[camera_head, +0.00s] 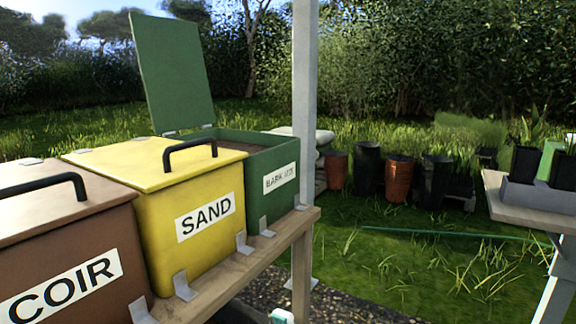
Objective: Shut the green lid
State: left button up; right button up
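The green lid (172,72) stands open, nearly upright and tilted a little back, hinged at the rear of the green bin (250,196). The bin's open top shows brown material (212,152) inside, partly hidden by the yellow bin's handle. A white label is on the green bin's front; its small text looks like "BARK MIX". Neither of my grippers is in view.
The yellow SAND bin (155,168) and brown COIR bin (62,215), both shut with black handles, share the wooden shelf (250,264). A grey post (304,120) rises beside the green bin. Pots stand on the grass behind. A table (530,207) is at right.

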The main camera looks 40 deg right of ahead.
aim_at(170, 56)
jog(key=i+l, duration=0.1)
jog(key=l, duration=0.25)
jog(key=i+l+z, duration=0.15)
jog(key=l, duration=0.25)
jog(key=i+l, duration=0.1)
jog(key=l, duration=0.25)
jog(key=i+l+z, duration=0.1)
jog(key=l, duration=0.25)
jog(key=k+z, duration=0.1)
jog(key=z, duration=0.4)
